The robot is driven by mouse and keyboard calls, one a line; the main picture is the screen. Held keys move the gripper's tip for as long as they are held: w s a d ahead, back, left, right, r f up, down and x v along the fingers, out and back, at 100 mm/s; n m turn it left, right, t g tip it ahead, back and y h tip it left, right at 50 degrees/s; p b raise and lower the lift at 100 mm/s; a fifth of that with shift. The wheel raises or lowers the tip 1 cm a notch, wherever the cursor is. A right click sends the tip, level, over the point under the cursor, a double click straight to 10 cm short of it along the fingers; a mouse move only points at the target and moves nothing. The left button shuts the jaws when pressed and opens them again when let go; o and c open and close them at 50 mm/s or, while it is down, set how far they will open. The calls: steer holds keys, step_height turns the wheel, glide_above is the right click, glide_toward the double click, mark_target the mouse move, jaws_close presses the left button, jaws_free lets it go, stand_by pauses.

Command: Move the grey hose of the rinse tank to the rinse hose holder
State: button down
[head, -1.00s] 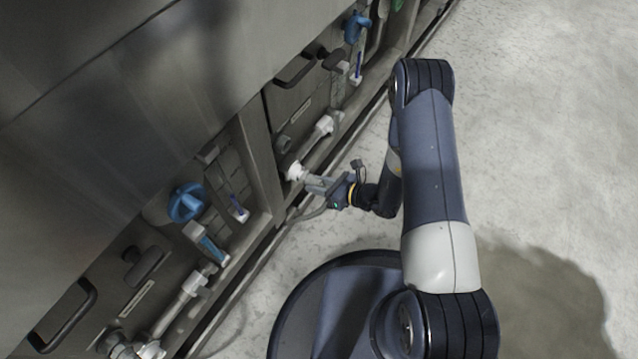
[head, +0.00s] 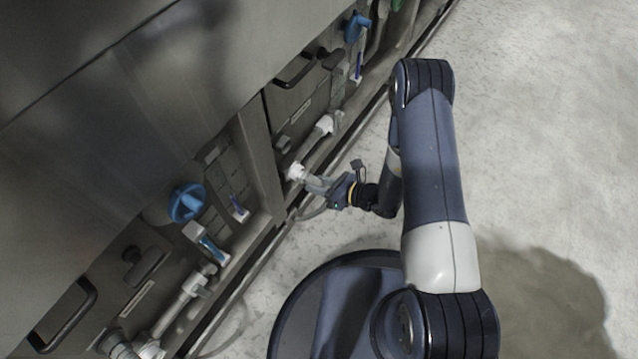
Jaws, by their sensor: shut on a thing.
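My gripper (head: 318,186) is at the front of the machine, near the middle of the head view. It is shut on a hose end with a white fitting (head: 296,172), at the lower part of a panel. A grey hose (head: 312,211) curves down below the gripper near the floor. A pale pipe with a white end (head: 325,124) lies along the panel just above the fitting. The fingers hide part of the hose end, and I cannot tell whether the fitting is seated or free. I cannot make out which part is the rinse hose holder.
A blue round valve (head: 187,203) and a black handle (head: 66,316) are on the nearer panel at left. Another blue valve (head: 355,28) is farther up. A ledge runs along the machine's base. The concrete floor (head: 560,150) at right is clear.

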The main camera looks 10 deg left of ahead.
steer(key=shift+d, duration=0.15)
steer(key=shift+s+d, duration=0.3)
steer(key=shift+d, duration=0.4)
steer(key=shift+s+d, duration=0.3)
steer(key=shift+d, duration=0.4)
steer(key=shift+s+d, duration=0.3)
steer(key=shift+d, duration=0.4)
steer(key=shift+d, duration=0.1)
steer(key=shift+r, duration=0.1)
step_height(320, 180, up, 11)
steer(key=m+g+y+b, duration=0.1)
steer(key=m+g+b, duration=0.1)
steer(key=m+b, duration=0.1)
glide_above(311, 177)
steer(key=d, duration=0.2)
steer(key=shift+s+a, duration=0.2)
steer(key=shift+s, duration=0.2)
stand_by(1.4)
steer(key=shift+w+a, duration=0.35)
steer(key=shift+a, duration=0.5)
